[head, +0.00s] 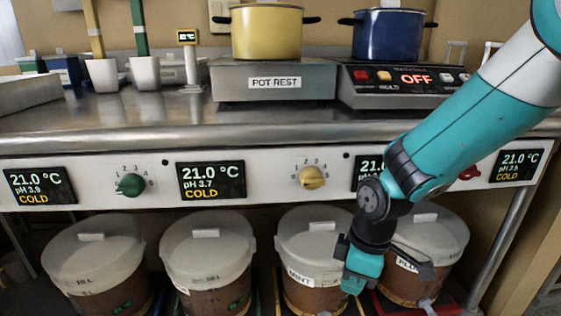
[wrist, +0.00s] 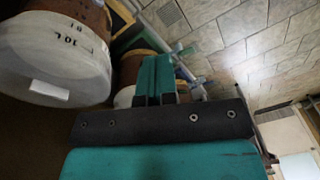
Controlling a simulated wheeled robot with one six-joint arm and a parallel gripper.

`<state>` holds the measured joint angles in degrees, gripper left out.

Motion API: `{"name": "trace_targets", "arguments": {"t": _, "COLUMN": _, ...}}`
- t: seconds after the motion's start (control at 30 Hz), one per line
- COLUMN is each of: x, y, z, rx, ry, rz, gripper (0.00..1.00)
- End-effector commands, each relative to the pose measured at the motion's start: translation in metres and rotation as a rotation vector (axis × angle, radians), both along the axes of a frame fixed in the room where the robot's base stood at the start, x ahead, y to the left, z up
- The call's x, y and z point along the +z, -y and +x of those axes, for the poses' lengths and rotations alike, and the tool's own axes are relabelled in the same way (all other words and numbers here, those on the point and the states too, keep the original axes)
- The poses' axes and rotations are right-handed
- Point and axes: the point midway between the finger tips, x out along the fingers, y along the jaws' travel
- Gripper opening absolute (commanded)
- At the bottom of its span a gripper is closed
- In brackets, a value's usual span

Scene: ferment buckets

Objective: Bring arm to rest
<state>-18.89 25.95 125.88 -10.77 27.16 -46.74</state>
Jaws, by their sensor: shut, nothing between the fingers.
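My arm (head: 460,125) comes in from the upper right of the head view and bends down in front of the control panel. Its lower end hangs before the two right-hand buckets. In the wrist view my gripper (wrist: 155,75) shows its teal fingers together, with nothing held. In the head view the fingers are hard to make out. The gripper overlaps a bucket in the wrist view; I cannot tell how close it is.
Lidded buckets (head: 205,245) stand under the steel counter (head: 150,115). The panel has a green knob (head: 130,185), a yellow knob (head: 312,177) and displays reading COLD. A yellow pot (head: 266,33) sits on the pot rest (head: 273,83); a blue pot (head: 388,35) sits on the hotplate (head: 410,88).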

Motion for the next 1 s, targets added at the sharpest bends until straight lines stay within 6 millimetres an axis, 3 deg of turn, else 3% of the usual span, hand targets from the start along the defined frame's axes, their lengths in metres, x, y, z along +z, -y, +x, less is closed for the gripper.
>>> {"name": "trace_targets", "arguments": {"t": 0.03, "x": 0.029, "y": 0.001, "z": -0.014, "rx": -0.073, "ry": 0.002, "rz": 0.029, "gripper": 0.0}}
{"name": "trace_targets", "arguments": {"t": 0.2, "x": 0.092, "y": 0.004, "z": -0.067, "rx": -0.299, "ry": -0.039, "rz": 0.104, "gripper": 0.0}}
{"name": "trace_targets", "arguments": {"t": 0.4, "x": 0.13, "y": 0.01, "z": -0.12, "rx": -0.473, "ry": -0.081, "rz": 0.154, "gripper": 0.0}}
{"name": "trace_targets", "arguments": {"t": 0.6, "x": 0.15, "y": 0.015, "z": -0.166, "rx": -0.606, "ry": -0.115, "rz": 0.188, "gripper": 0.0}}
{"name": "trace_targets", "arguments": {"t": 1.0, "x": 0.264, "y": 0.014, "z": -0.162, "rx": -0.603, "ry": -0.119, "rz": 0.183, "gripper": 0.0}}
